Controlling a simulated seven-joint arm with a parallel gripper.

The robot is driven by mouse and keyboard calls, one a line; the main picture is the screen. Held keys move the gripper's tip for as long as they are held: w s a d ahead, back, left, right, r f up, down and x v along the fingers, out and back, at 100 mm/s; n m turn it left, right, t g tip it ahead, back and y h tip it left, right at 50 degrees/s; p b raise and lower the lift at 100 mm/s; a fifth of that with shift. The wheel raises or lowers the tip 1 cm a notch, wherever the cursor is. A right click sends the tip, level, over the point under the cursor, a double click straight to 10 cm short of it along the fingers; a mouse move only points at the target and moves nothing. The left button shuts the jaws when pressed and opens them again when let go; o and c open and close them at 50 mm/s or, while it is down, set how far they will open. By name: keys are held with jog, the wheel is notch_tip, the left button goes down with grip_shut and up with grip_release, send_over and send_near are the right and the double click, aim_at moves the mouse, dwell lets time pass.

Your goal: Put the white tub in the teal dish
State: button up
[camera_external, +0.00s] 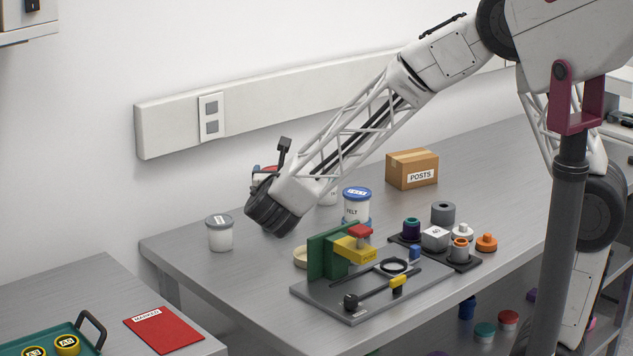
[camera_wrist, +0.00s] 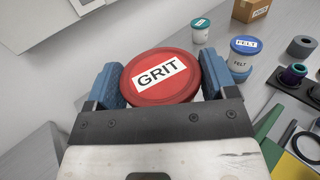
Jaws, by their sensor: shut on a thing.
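My gripper (camera_wrist: 161,82) is shut on a tub with a red lid labelled GRIT (camera_wrist: 158,77), its blue fingers on either side of the lid. In the external view the held tub's whitish body (camera_external: 262,179) and red rim show behind my dark wrist, above the bench; the rest is hidden.
A fixture plate (camera_external: 330,300) with a green block stands at the bench's front, near a cream dish (camera_external: 300,256). A dark rack of parts and a POSTS box (camera_external: 412,169) stand further right. A gap separates the two tables.

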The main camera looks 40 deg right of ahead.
jog(key=w+d+f+m+g+h, duration=0.1)
jog(key=w+d+m+g+h, duration=0.1)
jog(key=w+d, duration=1.4)
jog(key=f, duration=0.1)
jog(key=w+a+f, duration=0.1)
jog(key=f, duration=0.1)
jog(key=w+f, duration=0.1)
jog(key=f, duration=0.1)
jog(key=shift+w+a, duration=0.15)
jog(key=shift+a, duration=0.1)
jog(key=shift+f, duration=0.1)
notch_tip(320, 180, down, 6)
jog(key=shift+f, duration=0.2)
jog(key=shift+f, duration=1.75)
jog(key=shift+f, duration=0.15)
